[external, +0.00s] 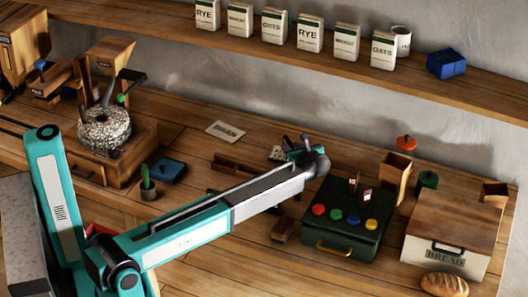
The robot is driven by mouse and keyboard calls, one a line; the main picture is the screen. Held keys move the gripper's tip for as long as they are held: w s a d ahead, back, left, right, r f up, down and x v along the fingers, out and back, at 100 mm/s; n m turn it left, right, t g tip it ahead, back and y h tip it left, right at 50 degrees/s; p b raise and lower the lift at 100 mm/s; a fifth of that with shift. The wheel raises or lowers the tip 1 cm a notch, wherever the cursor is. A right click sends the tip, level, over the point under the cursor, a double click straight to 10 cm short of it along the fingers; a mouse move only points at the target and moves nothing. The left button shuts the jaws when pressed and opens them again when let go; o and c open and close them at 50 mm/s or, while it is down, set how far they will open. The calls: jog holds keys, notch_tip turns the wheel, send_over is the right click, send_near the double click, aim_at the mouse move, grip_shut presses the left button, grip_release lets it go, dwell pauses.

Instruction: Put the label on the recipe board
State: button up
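A small cream card with dark lettering like "BRAN" (226,131) lies flat on the bench near the wall; it looks like a label. A low brown wooden strip (240,165) lies in front of it, partly hidden by my arm. I cannot tell whether this strip is the recipe board. My gripper (293,145) is to the right of the card and strip, low over the bench. A small pale speckled piece (277,153) shows beside its fingers; I cannot tell if they touch. The finger opening is too small to read.
A dark green box with coloured knobs (343,218), a bread box (452,232), a loaf (444,285) and a wooden holder (394,178) crowd the right. A stone mill (104,129) stands left. Packets (310,34) line the shelf above. Bench around the card is clear.

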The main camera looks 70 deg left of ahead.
jog(key=b+v, duration=0.1)
jog(key=v, duration=0.7)
jog(key=shift+d+b, duration=0.15)
jog(key=shift+b, duration=0.15)
jog(key=shift+r, duration=0.1)
